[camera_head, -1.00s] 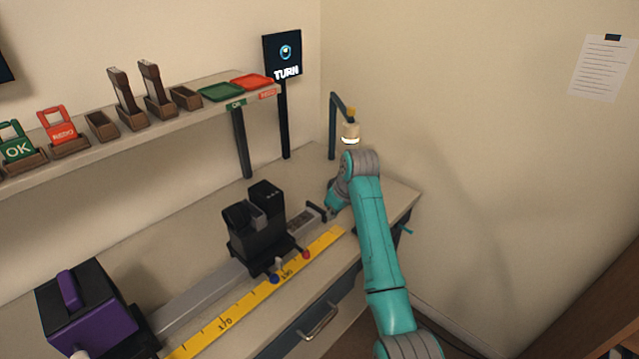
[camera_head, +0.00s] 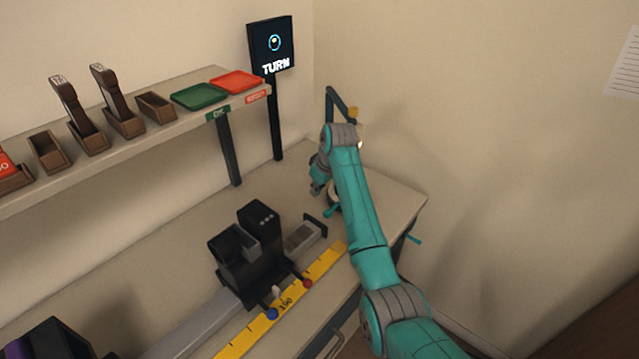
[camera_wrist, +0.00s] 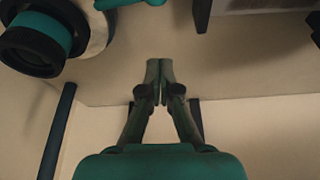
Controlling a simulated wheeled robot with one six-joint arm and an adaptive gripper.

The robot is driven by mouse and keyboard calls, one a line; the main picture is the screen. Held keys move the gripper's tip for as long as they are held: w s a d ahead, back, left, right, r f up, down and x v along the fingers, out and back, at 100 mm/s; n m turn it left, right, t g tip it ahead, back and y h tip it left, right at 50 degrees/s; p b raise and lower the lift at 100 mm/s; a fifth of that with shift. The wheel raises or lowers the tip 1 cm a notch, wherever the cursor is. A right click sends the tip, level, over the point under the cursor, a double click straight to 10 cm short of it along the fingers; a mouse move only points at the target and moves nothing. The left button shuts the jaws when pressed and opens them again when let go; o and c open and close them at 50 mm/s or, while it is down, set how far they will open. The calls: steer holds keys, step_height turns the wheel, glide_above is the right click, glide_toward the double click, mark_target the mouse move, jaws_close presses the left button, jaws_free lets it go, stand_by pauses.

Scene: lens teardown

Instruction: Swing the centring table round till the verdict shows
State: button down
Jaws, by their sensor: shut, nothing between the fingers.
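The centring table (camera_head: 333,200) stands at the right end of the bench, partly hidden behind my arm, with a small teal part showing at its near side. In the wrist view a pale round disc (camera_wrist: 97,32), apparently this table, is at the upper left, carrying a black-and-teal round piece (camera_wrist: 38,38). A teal handle (camera_wrist: 128,3) shows at the top edge. My gripper (camera_wrist: 160,62) is shut and empty, apart from the disc and handle. In the head view it (camera_head: 318,190) is just left of the table. The screen (camera_head: 272,45) reads TURN.
A black device (camera_head: 247,255) sits on a rail left of my arm, with a yellow scale (camera_head: 262,325) along the front. A shelf above holds a green tray (camera_head: 198,97) and a red tray (camera_head: 237,82). A dark lamp post (camera_head: 330,105) rises behind the table.

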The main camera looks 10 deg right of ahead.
steer(key=x, duration=0.4)
steer(key=shift+s+d+f, duration=0.1)
steer(key=shift+s+f, duration=0.05)
steer(key=shift+f, duration=0.1)
steer(key=shift+s+d+f, duration=0.15)
steer(key=shift+s+d, duration=0.3)
steer(key=shift+s, duration=0.3)
steer(key=shift+s+d+f, duration=0.1)
steer(key=shift+s+d, duration=0.35)
steer(key=shift+s, duration=0.35)
steer(key=shift+s+d, duration=0.1)
steer(key=shift+s, duration=0.05)
